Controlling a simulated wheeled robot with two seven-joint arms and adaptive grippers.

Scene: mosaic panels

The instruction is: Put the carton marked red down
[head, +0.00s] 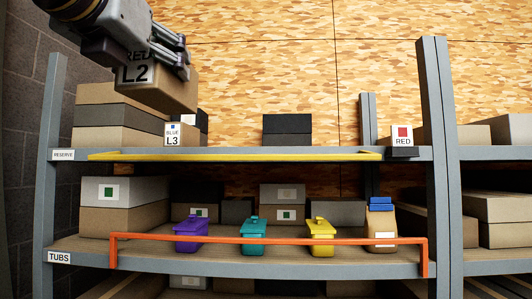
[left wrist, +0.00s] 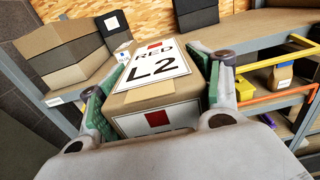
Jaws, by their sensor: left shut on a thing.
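The carton marked RED L2 (head: 172,95) is a brown box with a white label and a red square. It is held up at the upper left, in front of the stacked boxes and above the upper shelf's front edge. My left gripper (head: 158,66) is shut on it. In the left wrist view the carton (left wrist: 150,96) sits between the green pads of my left gripper (left wrist: 156,100), with its label facing up. A RED sign with a red square (head: 402,134) is at the right end of the upper shelf (head: 330,150). My right gripper is not in view.
A carton marked BLUE L3 (head: 181,134) and brown and grey boxes (head: 108,115) stand at the upper shelf's left. Black boxes (head: 287,129) stand mid-shelf. A yellow bar (head: 240,156) edges the shelf; an orange bar (head: 270,239) fronts the tubs below. Shelf right of the black boxes is clear.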

